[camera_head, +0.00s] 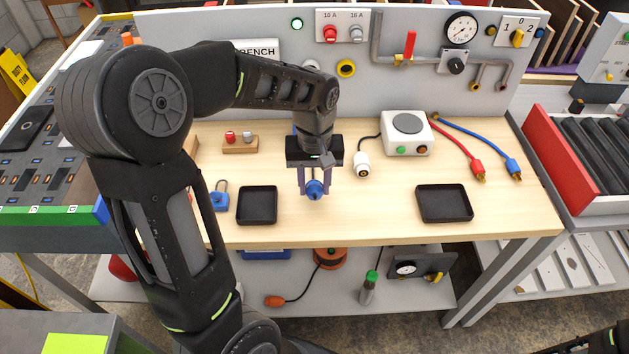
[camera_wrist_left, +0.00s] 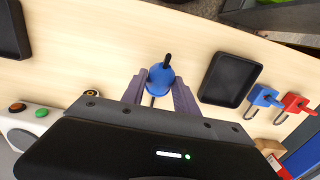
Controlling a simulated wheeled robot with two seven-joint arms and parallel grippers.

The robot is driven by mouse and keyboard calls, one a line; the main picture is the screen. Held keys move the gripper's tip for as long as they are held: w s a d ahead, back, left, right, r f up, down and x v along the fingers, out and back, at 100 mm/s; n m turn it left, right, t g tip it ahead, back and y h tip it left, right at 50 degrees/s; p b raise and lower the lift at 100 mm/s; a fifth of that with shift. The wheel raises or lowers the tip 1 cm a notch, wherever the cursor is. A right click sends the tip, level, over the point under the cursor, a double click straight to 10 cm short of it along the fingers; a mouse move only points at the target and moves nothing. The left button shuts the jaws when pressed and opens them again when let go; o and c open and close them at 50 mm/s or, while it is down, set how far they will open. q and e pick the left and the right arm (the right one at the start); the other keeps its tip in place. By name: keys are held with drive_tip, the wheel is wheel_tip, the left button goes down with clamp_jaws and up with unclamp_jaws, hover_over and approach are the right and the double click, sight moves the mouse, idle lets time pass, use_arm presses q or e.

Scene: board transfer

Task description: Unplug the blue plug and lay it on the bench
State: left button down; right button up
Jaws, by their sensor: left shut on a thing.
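My left gripper (camera_head: 314,184) is over the wooden bench top (camera_head: 390,215), between two black trays, with its fingers pointing down. It is shut on the blue plug (camera_head: 315,190), which also shows between the fingertips in the left wrist view (camera_wrist_left: 160,78). A dark pin sticks out of the plug. I cannot tell whether the plug touches the bench top. A yellow-ringed socket (camera_head: 346,68) on the grey back panel (camera_head: 220,22) has nothing in it. My right gripper is not in view.
Black trays stand left (camera_head: 257,205) and right (camera_head: 444,203). A white connector (camera_head: 362,165) lies right of the plug, cabled to a white box (camera_head: 406,133). Red (camera_head: 457,143) and blue (camera_head: 480,140) leads lie farther right. A blue padlock (camera_head: 219,197) is left. Bare bench lies right of the plug.

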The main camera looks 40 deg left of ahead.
sight(315, 184)
use_arm(q)
drive_tip(key=shift+f, duration=0.2)
drive_tip(key=c, duration=0.9)
unclamp_jaws()
drive_tip(key=shift+o, duration=0.2)
wheel_tip(315, 184, up, 8)
drive_tip(key=shift+f+b, duration=0.1)
drive_tip(key=shift+b, duration=0.25)
idle(0.3)
